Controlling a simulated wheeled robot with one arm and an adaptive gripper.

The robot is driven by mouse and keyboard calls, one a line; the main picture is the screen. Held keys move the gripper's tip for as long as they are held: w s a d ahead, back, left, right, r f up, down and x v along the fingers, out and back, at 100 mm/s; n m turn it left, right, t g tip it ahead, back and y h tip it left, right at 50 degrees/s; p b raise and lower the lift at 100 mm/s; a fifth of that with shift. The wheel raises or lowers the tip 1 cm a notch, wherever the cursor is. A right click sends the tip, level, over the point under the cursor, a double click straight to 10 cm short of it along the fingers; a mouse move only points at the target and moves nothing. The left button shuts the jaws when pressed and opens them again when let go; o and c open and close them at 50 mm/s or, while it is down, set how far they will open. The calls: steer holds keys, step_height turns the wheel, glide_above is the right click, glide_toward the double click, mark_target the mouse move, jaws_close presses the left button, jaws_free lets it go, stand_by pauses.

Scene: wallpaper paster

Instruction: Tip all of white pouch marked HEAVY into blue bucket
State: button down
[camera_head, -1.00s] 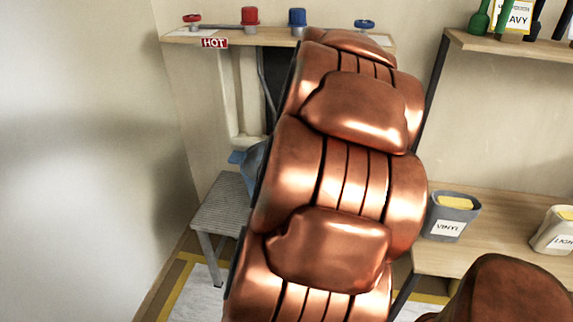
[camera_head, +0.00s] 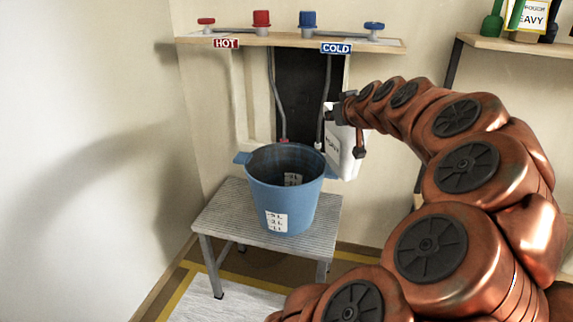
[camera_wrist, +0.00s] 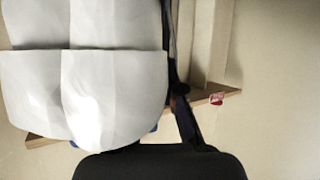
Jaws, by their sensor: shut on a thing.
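The blue bucket (camera_head: 265,205) stands upright on a grey ribbed stool, with a white volume label on its front and its mouth open. The white pouch (camera_head: 346,160) hangs from my gripper (camera_head: 338,108), just right of the bucket and partly above rim height. Its printed word is too small to read. My gripper is shut on the pouch near its top. In the wrist view the pouch (camera_wrist: 90,90) fills the upper left as pale folded panels, close to a dark gripper part. The fingertips are partly hidden by the pouch and my arm.
The stool (camera_head: 215,220) stands by the left wall. Above it a shelf (camera_head: 245,41) carries red and blue taps with HOT (camera_head: 226,43) and COLD (camera_head: 336,48) signs. Two hoses hang behind the bucket. A shelf (camera_head: 490,43) with bottles is at right.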

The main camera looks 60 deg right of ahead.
steer(key=shift+r, duration=0.15)
steer(key=shift+r, duration=1.85)
